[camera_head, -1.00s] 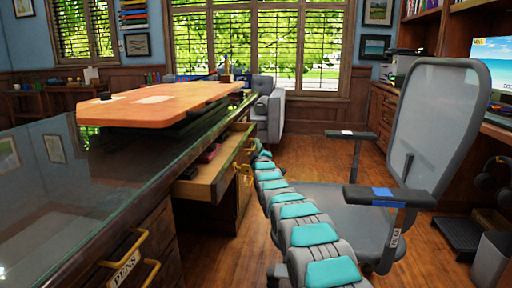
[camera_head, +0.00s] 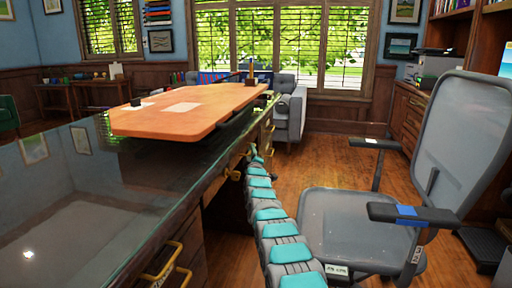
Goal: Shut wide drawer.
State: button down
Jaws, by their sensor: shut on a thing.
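The wide drawer (camera_head: 237,160) is in the dark wood desk, under its glass top, left of my arm. Its front looks flush or nearly flush with the desk side, and its inside does not show. A gold handle (camera_head: 234,174) shows low beside the drawer. My gripper (camera_head: 252,152), small and far off at the end of my teal and grey arm, is at the drawer front, shut on what appears to be the drawer's handle. The fingertips are too small to make out.
A grey office chair (camera_head: 350,218) stands close right of my arm. The desk's glass top (camera_head: 90,220) carries an orange wooden board (camera_head: 190,108). A nearer gold drawer handle (camera_head: 163,262) sticks out at the front. A grey armchair (camera_head: 290,110) is by the window.

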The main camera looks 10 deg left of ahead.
jog(key=shift+s+a, duration=0.1)
jog(key=shift+a, duration=0.15)
jog(key=c, duration=1.2)
grip_release()
jog(key=shift+a, duration=0.15)
jog(key=o, duration=0.3)
jog(key=shift+f, duration=0.1)
jog(key=shift+d, duration=0.2)
